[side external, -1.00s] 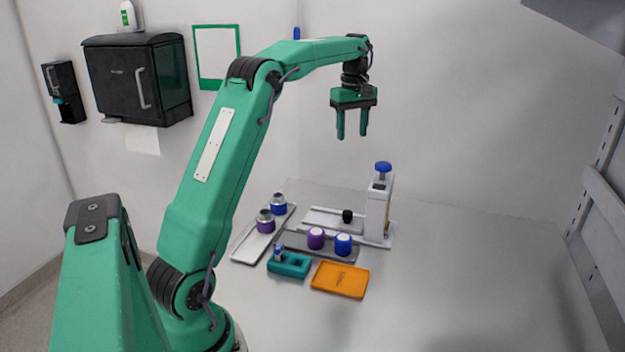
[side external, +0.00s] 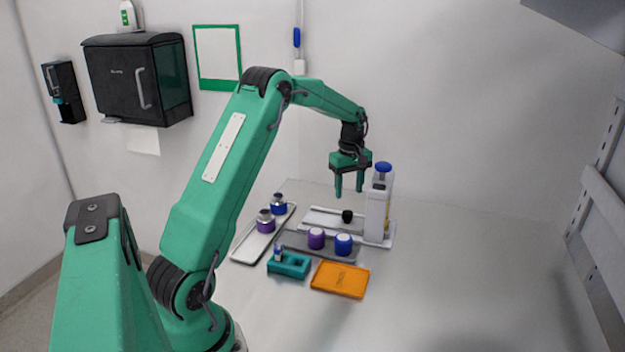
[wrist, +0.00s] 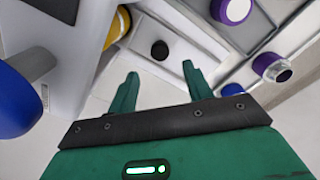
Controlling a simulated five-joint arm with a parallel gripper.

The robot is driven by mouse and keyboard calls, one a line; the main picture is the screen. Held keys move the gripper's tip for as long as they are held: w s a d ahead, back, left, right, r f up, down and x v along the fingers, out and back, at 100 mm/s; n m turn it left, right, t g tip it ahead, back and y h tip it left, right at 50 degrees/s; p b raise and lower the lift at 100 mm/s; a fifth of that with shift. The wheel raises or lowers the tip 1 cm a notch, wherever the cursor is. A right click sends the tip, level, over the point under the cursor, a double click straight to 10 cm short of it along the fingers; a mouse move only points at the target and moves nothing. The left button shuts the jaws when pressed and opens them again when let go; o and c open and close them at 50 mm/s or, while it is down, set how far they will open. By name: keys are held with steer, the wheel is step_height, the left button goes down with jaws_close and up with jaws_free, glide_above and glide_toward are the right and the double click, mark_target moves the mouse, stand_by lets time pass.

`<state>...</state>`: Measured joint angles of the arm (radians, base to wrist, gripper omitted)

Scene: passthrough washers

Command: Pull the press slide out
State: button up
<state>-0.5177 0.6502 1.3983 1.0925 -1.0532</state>
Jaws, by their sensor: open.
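The white press (side external: 377,208) stands on the bench with a blue knob on top. Its pale slide (side external: 322,217) lies flat to the left of the press column, with a black knob (side external: 347,216) standing on it. My gripper (side external: 349,194) is open and empty, pointing down, above the black knob and left of the column. In the wrist view, the black knob (wrist: 159,50) shows beyond the gap between my open fingertips (wrist: 160,70), not touched by them. The press's blue knob (wrist: 20,102) is at the left there.
A grey tray (side external: 290,243) with purple and blue capped jars lies in front of the press. A light tray (side external: 246,247) with two metal-topped jars is at the left. A teal block (side external: 297,270) and an orange tray (side external: 340,279) are nearer. The bench's right side is clear.

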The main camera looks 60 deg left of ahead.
mark_target(347, 212)
steer(key=shift+f, duration=0.1)
steer(key=shift+f, duration=3.8)
steer(key=shift+c, duration=0.2)
jaws_close()
